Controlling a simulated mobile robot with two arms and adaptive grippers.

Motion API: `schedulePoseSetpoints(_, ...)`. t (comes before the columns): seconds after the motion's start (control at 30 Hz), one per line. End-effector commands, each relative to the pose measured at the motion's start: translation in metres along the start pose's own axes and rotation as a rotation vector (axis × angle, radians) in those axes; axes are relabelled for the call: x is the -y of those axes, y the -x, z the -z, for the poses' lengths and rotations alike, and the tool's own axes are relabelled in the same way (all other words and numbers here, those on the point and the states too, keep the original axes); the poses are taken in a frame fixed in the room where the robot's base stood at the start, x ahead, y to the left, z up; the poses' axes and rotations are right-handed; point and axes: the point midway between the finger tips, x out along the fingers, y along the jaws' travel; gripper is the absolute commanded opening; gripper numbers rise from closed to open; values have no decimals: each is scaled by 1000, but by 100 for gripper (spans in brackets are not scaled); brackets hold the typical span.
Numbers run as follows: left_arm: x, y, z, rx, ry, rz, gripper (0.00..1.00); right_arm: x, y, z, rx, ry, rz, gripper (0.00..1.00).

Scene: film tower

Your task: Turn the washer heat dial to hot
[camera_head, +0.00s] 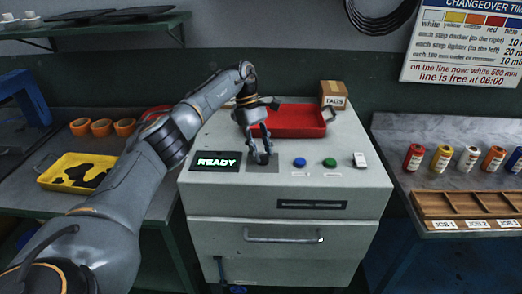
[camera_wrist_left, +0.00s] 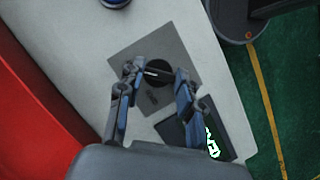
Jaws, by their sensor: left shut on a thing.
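The washer is a pale grey machine (camera_head: 230,207) in the middle of the head view. Its heat dial is a dark round knob (camera_wrist_left: 157,72) on a square grey plate (camera_wrist_left: 178,52) in the wrist view; the plate (camera_head: 263,168) also shows on the machine's top. My left gripper (camera_head: 261,157) reaches down onto the dial, and in the wrist view its two fingers (camera_wrist_left: 156,74) are shut on opposite sides of it. The fingers hide most of the dial in the head view. I cannot read heat marks or the dial's setting. My right gripper is not in view.
A lit "READY" display (camera_head: 216,162) is left of the dial. A red tray (camera_head: 300,132) and a cardboard box (camera_head: 334,93) stand behind.

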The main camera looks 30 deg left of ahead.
Motion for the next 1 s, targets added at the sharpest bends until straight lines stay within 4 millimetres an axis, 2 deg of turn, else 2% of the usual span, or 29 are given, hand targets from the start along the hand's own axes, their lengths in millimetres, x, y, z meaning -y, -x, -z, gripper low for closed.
schedulePoseSetpoints(0.37,-1,1,0,-2,-6,-2,4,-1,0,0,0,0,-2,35)
schedulePoseSetpoints(0.4,-1,1,0,-2,-6,-2,42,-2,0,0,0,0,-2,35)
schedulePoseSetpoints(0.5,0,1,0,-1,-5,-1,58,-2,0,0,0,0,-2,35)
schedulePoseSetpoints(0.83,0,3,0,-1,-4,0,58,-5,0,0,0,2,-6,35)
schedulePoseSetpoints(1.0,-1,25,0,-1,-3,-3,58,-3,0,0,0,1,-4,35)
